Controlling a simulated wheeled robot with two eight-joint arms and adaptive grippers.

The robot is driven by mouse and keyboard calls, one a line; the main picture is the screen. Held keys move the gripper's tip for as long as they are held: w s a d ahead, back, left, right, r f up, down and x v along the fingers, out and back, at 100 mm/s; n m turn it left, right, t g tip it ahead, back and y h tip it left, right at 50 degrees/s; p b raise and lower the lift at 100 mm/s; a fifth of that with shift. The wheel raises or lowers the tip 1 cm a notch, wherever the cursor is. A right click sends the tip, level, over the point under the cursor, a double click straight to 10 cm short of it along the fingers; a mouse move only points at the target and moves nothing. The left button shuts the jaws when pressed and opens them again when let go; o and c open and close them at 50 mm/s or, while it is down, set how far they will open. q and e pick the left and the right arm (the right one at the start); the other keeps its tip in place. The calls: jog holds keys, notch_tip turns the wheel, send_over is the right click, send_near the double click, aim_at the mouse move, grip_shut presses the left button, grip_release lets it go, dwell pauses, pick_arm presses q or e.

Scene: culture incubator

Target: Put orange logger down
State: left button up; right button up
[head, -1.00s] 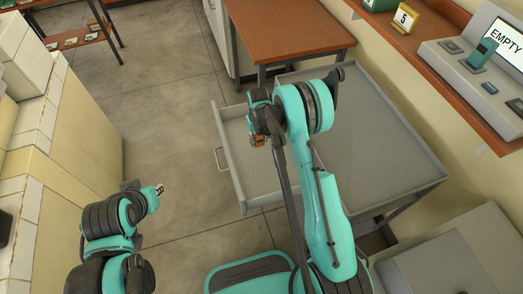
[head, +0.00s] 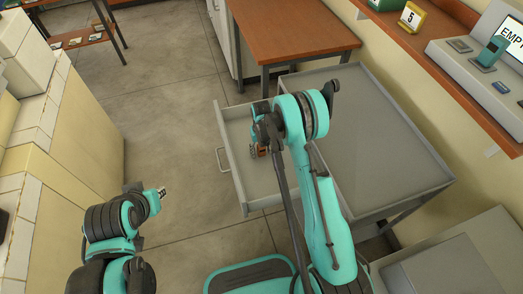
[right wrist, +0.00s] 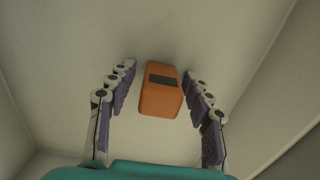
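The orange logger (right wrist: 160,95), a small block with a dark window, lies on the pale drawer floor in the right wrist view. My right gripper (right wrist: 158,80) is open, with a finger on each side of the logger; a gap shows at the left and a narrower one at the right. In the head view the logger (head: 261,151) is partly hidden below my right gripper (head: 256,149), inside the open grey drawer (head: 233,165). My left gripper (head: 162,191) is far from it, over the floor at lower left; its fingers are too small to read.
The drawer sticks out left from a grey cart (head: 400,160). A brown table (head: 290,35) stands behind. A wall shelf at right carries a number 5 sign (head: 412,17) and a console with a screen. Open floor lies left of the drawer.

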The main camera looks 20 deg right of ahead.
jog(key=shift+r, duration=0.15)
jog(key=shift+r+p, duration=0.3)
notch_tip(320, 180, up, 12)
jog(key=p, duration=0.3)
jog(key=shift+f, duration=0.2)
jog(key=s+r+t, duration=0.2)
jog(key=s+r, duration=0.3)
jog(key=r, duration=0.5)
jog(key=s+r+t, duration=0.1)
jog(key=s+r, duration=0.5)
jog(key=r, duration=0.4)
jog(key=s+r+t, duration=0.3)
jog(key=s+t, duration=0.1)
jog(key=s, duration=1.1)
jog(key=shift+f, duration=0.15)
